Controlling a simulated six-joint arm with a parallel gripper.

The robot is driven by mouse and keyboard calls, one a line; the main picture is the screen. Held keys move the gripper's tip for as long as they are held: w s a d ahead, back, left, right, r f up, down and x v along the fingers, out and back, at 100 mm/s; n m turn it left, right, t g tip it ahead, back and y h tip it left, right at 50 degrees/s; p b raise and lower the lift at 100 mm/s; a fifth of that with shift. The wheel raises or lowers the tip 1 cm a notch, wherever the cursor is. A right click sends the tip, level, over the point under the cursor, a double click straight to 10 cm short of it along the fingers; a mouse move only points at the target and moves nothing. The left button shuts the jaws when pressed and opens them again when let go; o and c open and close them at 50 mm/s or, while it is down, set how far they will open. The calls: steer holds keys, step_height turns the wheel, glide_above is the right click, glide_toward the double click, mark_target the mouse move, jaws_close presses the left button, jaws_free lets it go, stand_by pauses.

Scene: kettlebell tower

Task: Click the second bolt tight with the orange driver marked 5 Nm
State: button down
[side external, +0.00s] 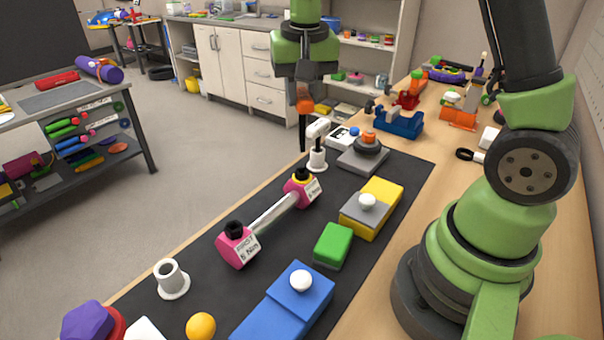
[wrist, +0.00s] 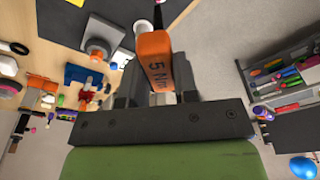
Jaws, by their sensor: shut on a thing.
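My gripper (side external: 304,82) is shut on the orange driver (side external: 305,105), whose black shaft points straight down above the far left edge of the black mat. The wrist view shows the orange handle (wrist: 156,60), marked 5 Nm, between the jaws. A pink-ended bar lies on the mat. Its near pink end (side external: 238,248) has a black bolt (side external: 234,229) on top and a 5 Nm label. The driver tip is apart from both ends.
A white stand (side external: 317,160) with a white-topped tool (side external: 318,128) stands close to the driver's shaft. An empty white holder (side external: 172,280) stands at front left. Yellow (side external: 383,191), green (side external: 333,244) and blue (side external: 270,315) blocks lie to the right and front.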

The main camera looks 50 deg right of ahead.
mark_target(304, 143)
steer(key=shift+f, duration=0.1)
steer(key=shift+f, duration=1.55)
steer(key=shift+f, duration=0.15)
steer(key=shift+f, duration=1.15)
steer(key=m, duration=0.3)
steer(key=m+g, duration=0.1)
steer(key=m, duration=0.2)
steer(key=shift+h, duration=0.3)
steer(key=m+g, duration=0.1)
steer(key=m, duration=0.6)
steer(key=shift+w, duration=0.1)
steer(key=n, duration=0.2)
steer(key=shift+n, duration=0.4)
